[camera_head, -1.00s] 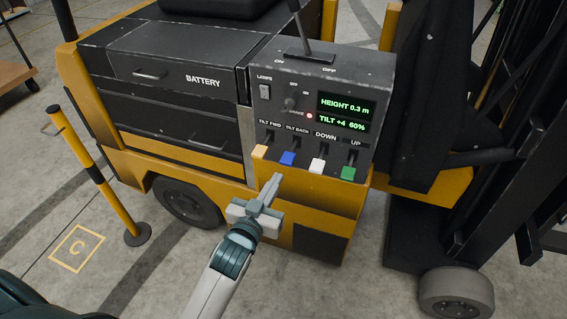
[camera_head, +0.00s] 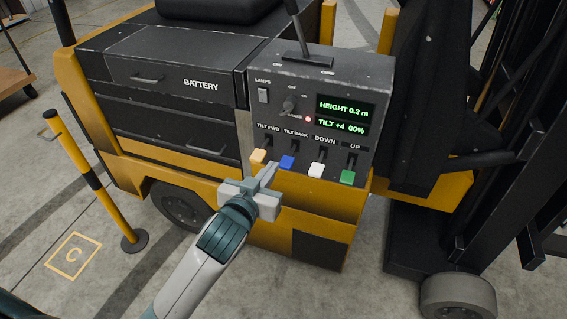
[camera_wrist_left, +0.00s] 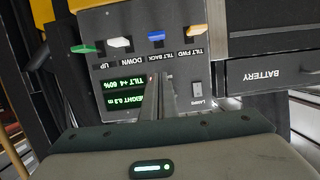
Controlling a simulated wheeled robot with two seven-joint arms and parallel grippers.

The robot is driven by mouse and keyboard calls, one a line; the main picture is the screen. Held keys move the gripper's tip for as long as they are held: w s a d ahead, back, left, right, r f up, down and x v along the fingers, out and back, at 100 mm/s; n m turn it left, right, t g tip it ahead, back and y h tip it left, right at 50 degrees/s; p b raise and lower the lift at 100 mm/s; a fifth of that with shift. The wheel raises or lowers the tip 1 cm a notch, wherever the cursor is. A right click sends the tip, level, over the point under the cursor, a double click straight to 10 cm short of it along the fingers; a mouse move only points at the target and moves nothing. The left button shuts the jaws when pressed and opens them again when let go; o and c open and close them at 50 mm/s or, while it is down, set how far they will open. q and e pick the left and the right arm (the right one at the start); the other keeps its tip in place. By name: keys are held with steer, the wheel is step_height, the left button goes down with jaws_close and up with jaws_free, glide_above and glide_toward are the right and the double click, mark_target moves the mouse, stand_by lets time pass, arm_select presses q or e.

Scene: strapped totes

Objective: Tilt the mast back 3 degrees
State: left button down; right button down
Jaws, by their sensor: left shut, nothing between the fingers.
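The control panel (camera_head: 340,82) on the yellow truck has several levers in a row: orange TILT FWD (camera_head: 258,156), blue TILT BACK (camera_head: 287,161), white DOWN (camera_head: 316,169) and green UP (camera_head: 347,176). The blue handle also shows in the left wrist view (camera_wrist_left: 156,36), which sees the panel upside down. The display (camera_head: 343,115) reads HEIGHT 0.3 m and TILT +4 60%. My left gripper (camera_head: 268,169) is shut and empty, its tips near the orange and blue handles. Whether it touches either is unclear. The right gripper is not in view.
Above the levers are a LAMPS switch (camera_head: 263,95), a knob (camera_head: 289,104) and a lit red light (camera_head: 308,119). A tall black lever (camera_head: 298,28) rises from the panel top. A yellow post (camera_head: 95,180) stands at left. The dark mast (camera_head: 520,130) is at right.

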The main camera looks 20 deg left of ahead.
arm_select(q)
steer(key=shift+w, duration=0.15)
steer(key=p, duration=0.3)
glide_above(284, 163)
steer(key=s, duration=0.2)
step_height(284, 163, down, 2)
steer(key=f, duration=0.3)
steer(key=shift+d, duration=0.25)
steer(key=shift+s+f, duration=0.1)
steer(key=shift+f, duration=0.65)
